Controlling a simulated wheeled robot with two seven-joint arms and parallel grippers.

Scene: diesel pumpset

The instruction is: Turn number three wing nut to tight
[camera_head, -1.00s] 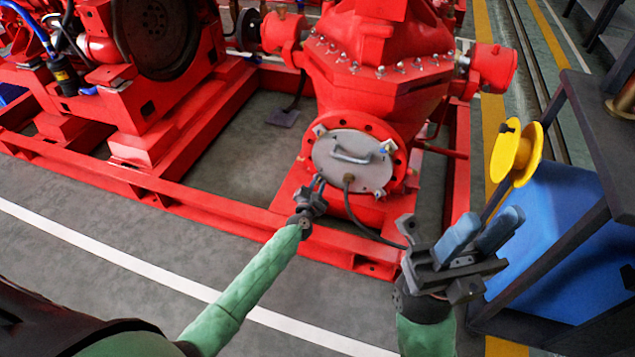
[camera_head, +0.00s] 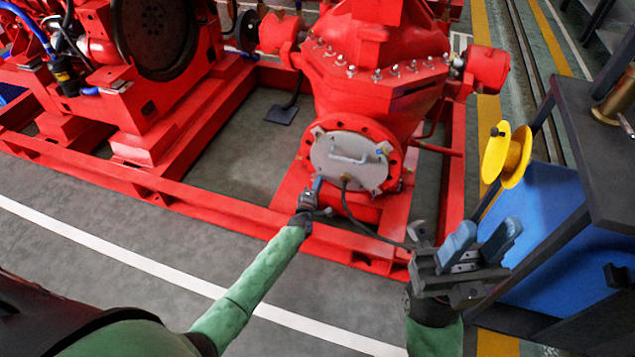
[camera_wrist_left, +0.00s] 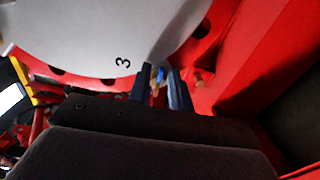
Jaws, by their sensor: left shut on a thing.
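The round grey cover plate (camera_head: 365,172) with its handle is on the front of the red pump. In the left wrist view the plate (camera_wrist_left: 75,25) carries a black number 3 (camera_wrist_left: 123,62). My left gripper (camera_head: 316,186) is at the plate's lower left edge. Its fingers (camera_wrist_left: 162,88) are shut on the number three wing nut (camera_wrist_left: 158,77), a small blue and brass-coloured piece mostly hidden between them. My right gripper (camera_head: 478,240) is away from the pump at the lower right, its fingers apart and empty.
The red base frame (camera_head: 350,255) runs under the pump. A dark hose (camera_head: 362,222) hangs from the plate toward the right. A dark table (camera_head: 590,130), a yellow reel (camera_head: 508,155) and a blue panel (camera_head: 540,225) stand at the right. The floor in front is clear.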

